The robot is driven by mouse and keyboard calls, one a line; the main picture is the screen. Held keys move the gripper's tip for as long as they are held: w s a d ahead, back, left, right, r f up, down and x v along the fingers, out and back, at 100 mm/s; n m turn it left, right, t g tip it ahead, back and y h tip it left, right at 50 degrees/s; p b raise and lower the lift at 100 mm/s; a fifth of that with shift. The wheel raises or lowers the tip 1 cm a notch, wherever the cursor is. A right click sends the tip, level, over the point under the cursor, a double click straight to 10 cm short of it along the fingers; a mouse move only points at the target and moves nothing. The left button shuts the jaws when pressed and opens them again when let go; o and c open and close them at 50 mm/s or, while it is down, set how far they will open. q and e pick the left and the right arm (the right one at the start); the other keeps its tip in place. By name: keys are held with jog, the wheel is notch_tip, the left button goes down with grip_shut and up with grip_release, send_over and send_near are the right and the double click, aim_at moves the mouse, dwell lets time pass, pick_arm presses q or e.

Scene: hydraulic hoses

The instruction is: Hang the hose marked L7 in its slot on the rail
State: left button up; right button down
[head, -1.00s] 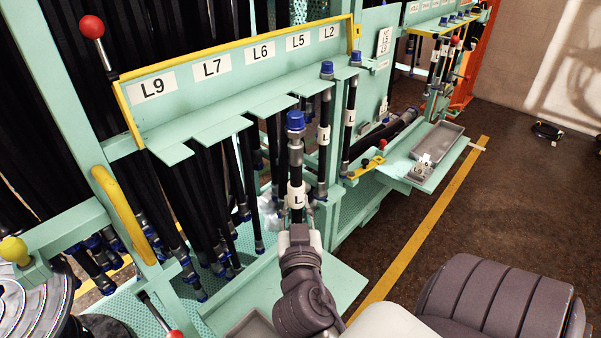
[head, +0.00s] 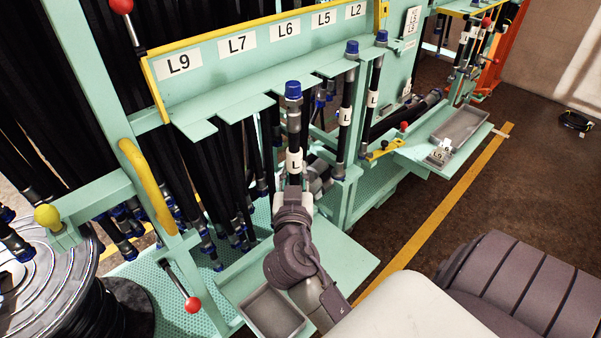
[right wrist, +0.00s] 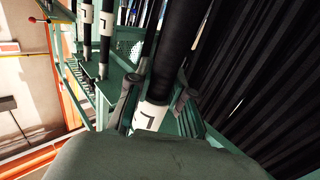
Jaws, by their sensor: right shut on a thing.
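My right gripper (head: 293,192) is shut on an upright black hose (head: 294,122) with a blue cap and a white label. Only the "L" of that label shows in the head view; its number is hidden. In the right wrist view the fingers (right wrist: 152,103) close around the hose (right wrist: 176,50) near its label. The hose stands in front of the mint-green rail (head: 215,75), roughly below the L6 plate and apart from the notched edge. The L7 plate (head: 237,43) is further left, between L9 and L6. My left gripper is not in view.
Two blue-capped hoses (head: 346,105) (head: 374,88) hang at the rail's right end. Many dark hoses (head: 235,165) hang behind it. A red-knobbed lever (head: 192,304), a yellow handle (head: 148,185) and a hose reel (head: 50,290) are at left. A grey tray (head: 272,312) is below.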

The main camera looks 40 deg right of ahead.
jog(key=w, duration=0.6)
jog(key=shift+w+a+f, duration=0.15)
jog(key=shift+a+f, duration=0.05)
jog(key=shift+a, duration=0.05)
dwell(0.5)
dwell(0.5)
